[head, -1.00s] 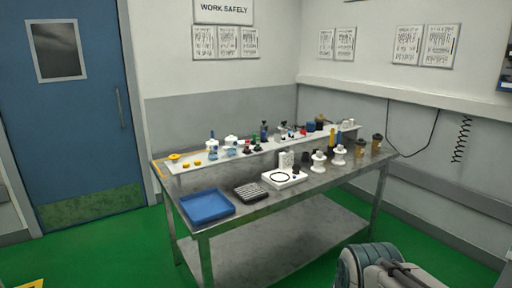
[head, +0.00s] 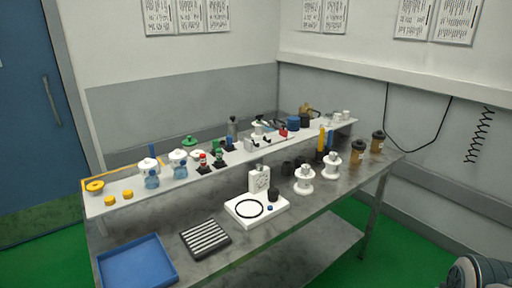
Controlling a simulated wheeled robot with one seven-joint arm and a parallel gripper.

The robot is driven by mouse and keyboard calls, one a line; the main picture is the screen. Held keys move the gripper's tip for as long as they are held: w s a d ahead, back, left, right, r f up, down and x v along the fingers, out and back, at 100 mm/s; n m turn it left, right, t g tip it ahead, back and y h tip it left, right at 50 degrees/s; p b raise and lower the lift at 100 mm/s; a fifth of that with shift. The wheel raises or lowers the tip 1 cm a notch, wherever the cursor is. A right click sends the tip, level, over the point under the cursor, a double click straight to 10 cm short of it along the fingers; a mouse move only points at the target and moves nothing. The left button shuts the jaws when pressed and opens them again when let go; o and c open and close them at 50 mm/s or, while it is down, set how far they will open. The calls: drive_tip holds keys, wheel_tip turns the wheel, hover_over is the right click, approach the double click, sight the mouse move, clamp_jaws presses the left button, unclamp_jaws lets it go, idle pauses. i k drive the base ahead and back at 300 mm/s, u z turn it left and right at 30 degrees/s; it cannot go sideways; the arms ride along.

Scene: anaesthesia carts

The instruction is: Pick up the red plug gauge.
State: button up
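A small object with a red top (head: 202,159) stands on a black base on the white raised shelf of the bench, left of a similar green one (head: 219,155). It may be the red plug gauge, but it is too small to be sure. Another small red item (head: 283,131) sits farther right on the shelf, and I cannot tell what it is. A rounded part of my arm shows at the bottom right corner, well apart from the bench objects. My gripper is not in view.
The metal bench (head: 215,262) holds a blue tray (head: 138,264), a dark ribbed block (head: 206,238), a white fixture (head: 243,217), white spools (head: 304,180) and brown jars (head: 377,143). Bottles and yellow parts stand on the shelf's left. Green floor is free at the right.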

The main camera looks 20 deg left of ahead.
sight(203, 157)
drive_tip(key=u, duration=0.3)
drive_tip(key=i, duration=0.95)
drive_tip(key=u, duration=1.2)
drive_tip(key=i, duration=0.55)
drive_tip(key=u, duration=0.45)
